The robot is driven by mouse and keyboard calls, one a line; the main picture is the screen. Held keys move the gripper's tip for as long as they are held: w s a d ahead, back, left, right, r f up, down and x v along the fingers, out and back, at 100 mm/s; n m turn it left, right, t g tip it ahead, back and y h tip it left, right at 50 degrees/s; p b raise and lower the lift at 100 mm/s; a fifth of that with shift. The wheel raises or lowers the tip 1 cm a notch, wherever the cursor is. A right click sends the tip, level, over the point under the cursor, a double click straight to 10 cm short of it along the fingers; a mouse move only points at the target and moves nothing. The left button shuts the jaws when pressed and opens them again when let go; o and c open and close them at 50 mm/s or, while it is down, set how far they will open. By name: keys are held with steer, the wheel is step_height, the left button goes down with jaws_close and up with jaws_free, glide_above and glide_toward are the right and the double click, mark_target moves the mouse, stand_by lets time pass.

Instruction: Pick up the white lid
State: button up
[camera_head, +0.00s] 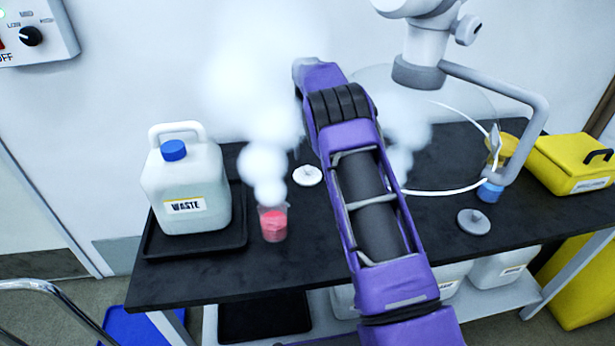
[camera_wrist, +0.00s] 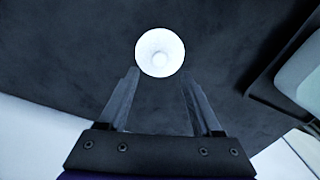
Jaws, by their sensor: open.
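The white lid (camera_head: 307,176) lies on the black table, between the smoking beaker and my purple arm. It is a small round disc with a knob on top. In the wrist view the white lid (camera_wrist: 160,52) sits just beyond my fingertips, centred between them. My gripper (camera_wrist: 160,82) is open and empty, with its two fingers apart. The lid is not between the fingers. In the head view the gripper's fingers are hidden or too unclear to make out.
A beaker of pink liquid (camera_head: 273,222) gives off white vapour left of the lid. A white waste jug (camera_head: 187,185) stands on a black tray (camera_head: 196,245). A grey lid (camera_head: 473,221), a yellow box (camera_head: 570,163) and a grey pipe arm (camera_head: 520,92) are at the right.

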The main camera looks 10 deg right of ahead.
mark_target(307, 167)
step_height(307, 167, down, 6)
steer(key=shift+f+b, duration=0.1)
steer(key=shift+b, duration=0.25)
jaws_close()
